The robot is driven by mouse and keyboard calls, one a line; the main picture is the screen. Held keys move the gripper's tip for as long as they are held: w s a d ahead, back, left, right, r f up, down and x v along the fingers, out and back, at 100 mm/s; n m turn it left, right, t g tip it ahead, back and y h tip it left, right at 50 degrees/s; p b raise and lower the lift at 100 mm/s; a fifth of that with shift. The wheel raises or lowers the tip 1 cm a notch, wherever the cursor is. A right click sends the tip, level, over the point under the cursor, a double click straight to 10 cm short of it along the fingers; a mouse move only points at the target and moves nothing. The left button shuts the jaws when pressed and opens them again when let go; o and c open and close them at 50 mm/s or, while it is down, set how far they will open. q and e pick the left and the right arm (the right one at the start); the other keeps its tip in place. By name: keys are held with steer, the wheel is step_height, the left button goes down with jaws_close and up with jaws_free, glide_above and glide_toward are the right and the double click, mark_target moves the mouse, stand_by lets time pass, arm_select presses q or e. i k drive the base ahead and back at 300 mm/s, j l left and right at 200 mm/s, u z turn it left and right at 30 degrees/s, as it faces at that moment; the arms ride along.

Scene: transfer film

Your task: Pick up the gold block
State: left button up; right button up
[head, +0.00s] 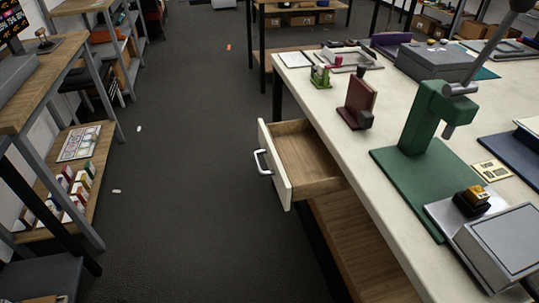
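A small gold block (477,195) sits on a dark base (468,206) at the right of the head view. The base rests on a light metal plate on the white worktable (352,195), beside a grey boxy device (500,240). A flat gold-coloured plate (491,171) lies on the table just behind the block. Neither of my grippers is in view.
A green press (418,130) with a raised lever stands left of and behind the block. An open, empty-looking drawer (300,158) juts from the table's left side. Shelving (65,180) lines the left. The dark floor (190,190) between is mostly clear, with small scraps.

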mark_target(476, 197)
steer(key=z, duration=1.4)
steer(key=i+l+u, duration=0.15)
steer(key=l, duration=0.45)
steer(key=l+u, duration=0.15)
steer(key=l, duration=0.5)
